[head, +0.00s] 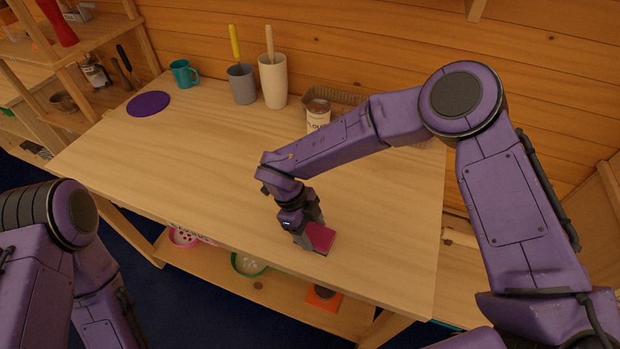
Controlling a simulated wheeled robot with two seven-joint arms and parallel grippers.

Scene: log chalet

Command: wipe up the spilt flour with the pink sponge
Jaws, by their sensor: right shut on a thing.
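The pink sponge (320,238) is in the jaws of my right gripper (309,237), low over the front middle of the wooden table (200,165). I cannot tell whether the sponge touches the tabletop. My right gripper points down and is shut on the sponge. No spilt flour can be made out on the bare tabletop; my right arm hides part of it. My left arm shows at the lower left, but its gripper is out of view.
A flour tin (318,114) and a basket (345,99) stand at the back, partly behind my right arm. A beige pot (273,82), a grey pot (242,86), a teal mug (182,74) and a purple disc (149,104) line the back left. The table's left and middle are clear.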

